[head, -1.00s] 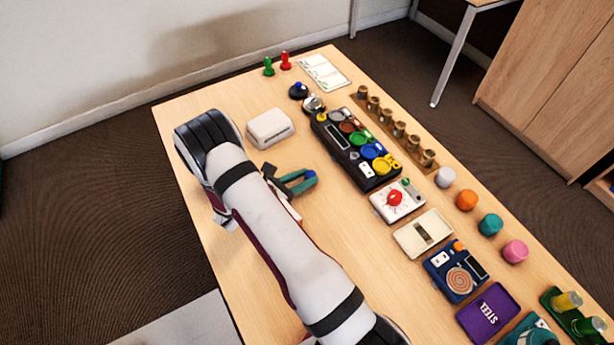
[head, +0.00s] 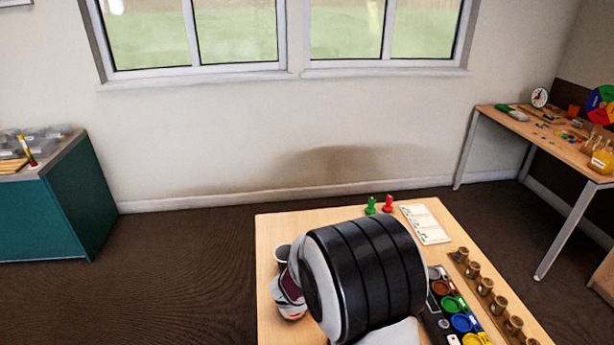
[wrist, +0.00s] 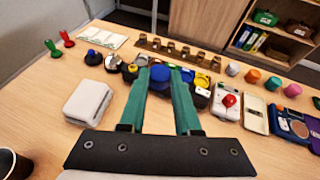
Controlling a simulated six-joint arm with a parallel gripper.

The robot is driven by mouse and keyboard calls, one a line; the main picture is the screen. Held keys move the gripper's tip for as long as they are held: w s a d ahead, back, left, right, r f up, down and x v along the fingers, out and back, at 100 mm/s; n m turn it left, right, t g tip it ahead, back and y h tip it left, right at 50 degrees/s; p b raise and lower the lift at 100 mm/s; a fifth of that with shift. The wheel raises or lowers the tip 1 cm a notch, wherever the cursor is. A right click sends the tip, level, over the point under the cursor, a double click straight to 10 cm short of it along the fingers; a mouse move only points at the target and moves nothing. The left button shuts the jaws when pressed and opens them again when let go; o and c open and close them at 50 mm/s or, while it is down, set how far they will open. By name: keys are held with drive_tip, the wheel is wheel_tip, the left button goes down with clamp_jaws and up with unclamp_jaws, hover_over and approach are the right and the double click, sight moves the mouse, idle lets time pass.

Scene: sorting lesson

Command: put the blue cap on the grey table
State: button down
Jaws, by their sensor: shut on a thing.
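The blue cap (wrist: 160,72) is between the tips of the two teal fingers of my gripper (wrist: 160,80) in the wrist view. My gripper is shut on it and holds it over the wooden table. In the head view my arm hides the gripper and the cap. No plainly grey table shows. In the head view a teal cabinet (head: 62,205) with a greyish top stands at the far left, with clear bins and a yellow stick on it.
The wooden table (wrist: 55,125) holds a white box (wrist: 88,103), a dark cup (wrist: 14,160), green and red pegs (head: 380,205), a row of brown cylinders (wrist: 178,50) and several panels. Another wooden table (head: 545,140) stands at the back right. Bare floor lies between cabinet and table.

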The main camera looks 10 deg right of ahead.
drive_tip(key=a+r+n+t+y, duration=0.4)
drive_tip(key=a+r+n, duration=0.15)
drive_tip(key=r, duration=0.55)
drive_tip(key=a+r+n+t+y, duration=0.45)
drive_tip(key=a+r, duration=0.25)
drive_tip(key=r, duration=0.3)
drive_tip(key=s+d+f+m+g+h, duration=0.2)
drive_tip(key=d+f+m+g+h, duration=0.25)
drive_tip(key=d+f, duration=0.35)
drive_tip(key=s+d+f+m+g+h, duration=0.35)
drive_tip(key=d+f+m, duration=0.2)
drive_tip(key=f, duration=0.55)
drive_tip(key=s+d+f+m+g+y, duration=0.1)
drive_tip(key=s+d+f+m+g, duration=0.45)
drive_tip(key=s, duration=0.35)
drive_tip(key=s+d+f+m+g, duration=0.4)
drive_tip(key=s+f+m+g, duration=0.15)
drive_tip(key=s+g, duration=0.2)
drive_tip(key=w+a+f, duration=0.1)
drive_tip(key=w+f, duration=0.1)
drive_tip(key=w, duration=0.1)
drive_tip(key=w+a+f, duration=0.3)
drive_tip(key=w+f, duration=0.1)
drive_tip(key=w, duration=0.1)
drive_tip(key=shift+w+a+f, duration=0.1)
drive_tip(key=shift+w+a, duration=0.25)
drive_tip(key=shift+a, duration=0.05)
drive_tip(key=shift+w+a+f, duration=0.1)
drive_tip(key=shift+w+f, duration=0.1)
drive_tip(key=shift+f, duration=2)
